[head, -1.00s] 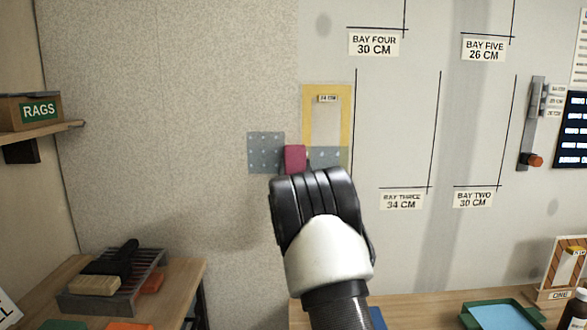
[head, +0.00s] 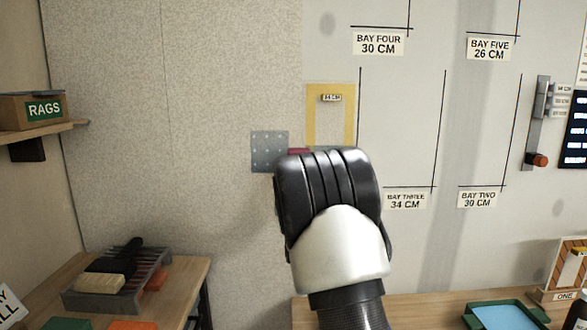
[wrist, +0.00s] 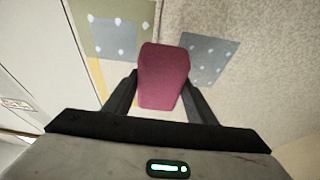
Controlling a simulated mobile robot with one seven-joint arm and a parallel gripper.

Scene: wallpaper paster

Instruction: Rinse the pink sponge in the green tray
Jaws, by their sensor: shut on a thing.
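The pink sponge (wrist: 163,75) is a dark pink block between the two black fingers of my gripper (wrist: 157,90) in the wrist view. The gripper is shut on it. In the head view only a sliver of the sponge (head: 298,151) shows above my black and white wrist, which hides the fingers. The gripper is held up in front of the wall. The green tray (head: 471,318) is on the bench at the lower right, with a light blue surface inside, well apart from the gripper. The picture's lower edge cuts it off.
Behind the gripper, the wall carries grey dotted patches (head: 269,151) and a yellow frame (head: 344,98). A lower-left table bears a grey rack (head: 73,300) with a brush and a tan block. A "ONE" rack (head: 565,284) stands beside the green tray.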

